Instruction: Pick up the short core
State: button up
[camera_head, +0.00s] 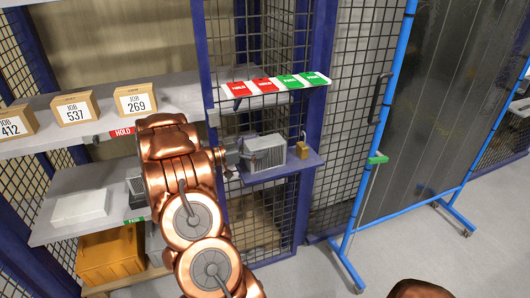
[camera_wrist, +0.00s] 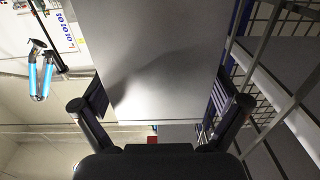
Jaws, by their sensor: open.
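A second dark finned block (camera_head: 136,190) sits on the left shelf, partly hidden by my arm. I cannot tell from their size which is the short core. My gripper (camera_head: 236,157) is at the left side of the block on the ledge. In the wrist view my gripper (camera_wrist: 160,103) is open, with a wide pale flat surface (camera_wrist: 150,55) between its fingers. I cannot tell whether the pads touch it.
The ledge (camera_head: 285,168) has a small brass padlock-like item (camera_head: 301,147) at its right. Red and green tags (camera_head: 275,86) line a strip above. Job boxes (camera_head: 75,109) stand on the upper left shelf. Blue posts and mesh surround the ledge. A blue-framed screen (camera_head: 385,130) stands right.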

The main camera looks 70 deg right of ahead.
jog(key=shift+x, duration=0.8)
jog(key=shift+f, duration=0.1)
jog(key=shift+c, duration=0.2)
grip_shut()
